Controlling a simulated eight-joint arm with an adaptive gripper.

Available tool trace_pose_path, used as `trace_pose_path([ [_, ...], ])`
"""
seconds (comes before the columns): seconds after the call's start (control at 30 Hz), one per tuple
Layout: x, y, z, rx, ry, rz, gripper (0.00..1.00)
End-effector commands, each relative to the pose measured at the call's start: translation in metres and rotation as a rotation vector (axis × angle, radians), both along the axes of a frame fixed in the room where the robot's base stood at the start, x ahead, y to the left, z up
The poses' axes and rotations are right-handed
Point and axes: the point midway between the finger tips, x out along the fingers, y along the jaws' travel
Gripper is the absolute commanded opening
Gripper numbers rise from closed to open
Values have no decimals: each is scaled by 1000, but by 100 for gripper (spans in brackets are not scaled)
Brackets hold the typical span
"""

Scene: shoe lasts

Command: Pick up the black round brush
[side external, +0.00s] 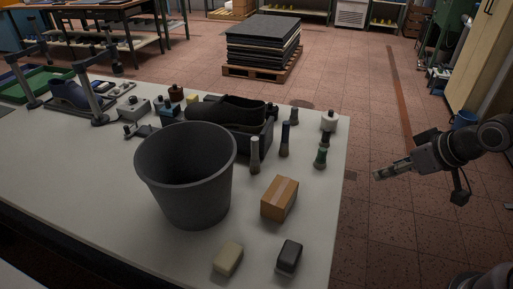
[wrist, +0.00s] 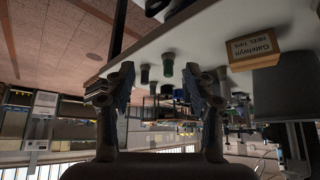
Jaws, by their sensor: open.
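Several small round brushes stand upright near the table's right end in the side external view. A dark one that looks black (side external: 293,116) stands at the back. A dark blue one (side external: 285,138), a pale grey one (side external: 255,153) and a green one (side external: 320,158) stand nearer. My gripper (side external: 379,175) is off the table's right edge, pointing left toward the brushes, apart from them. In the upside-down wrist view my gripper (wrist: 164,92) is open and empty. The green brush (wrist: 167,65) shows between the fingers, with a darker piece beside it that I cannot identify surely.
A dark block (side external: 289,256) and a beige block (side external: 228,258) lie in front. A white jar (side external: 329,121) stands at the right edge; a tray of dark shoes (side external: 228,113) is behind.

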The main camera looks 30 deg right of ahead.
Motion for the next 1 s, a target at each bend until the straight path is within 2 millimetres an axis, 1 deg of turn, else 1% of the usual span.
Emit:
trace_pose_path([
  [0.13, 3, 0, 3, 8, 7, -11, 55],
  [0.27, 17, -2, 15, 40, 40, -63, 55],
  [0.37, 35, -4, 29, 82, 83, -135, 55],
  [0.5, 66, -7, 45, 141, 150, -249, 55],
  [0.63, 95, -10, 54, 190, 210, -359, 55],
  [0.83, 141, -17, 58, 255, 299, -534, 55],
  [1.0, 181, -23, 52, 298, 372, -687, 55],
])
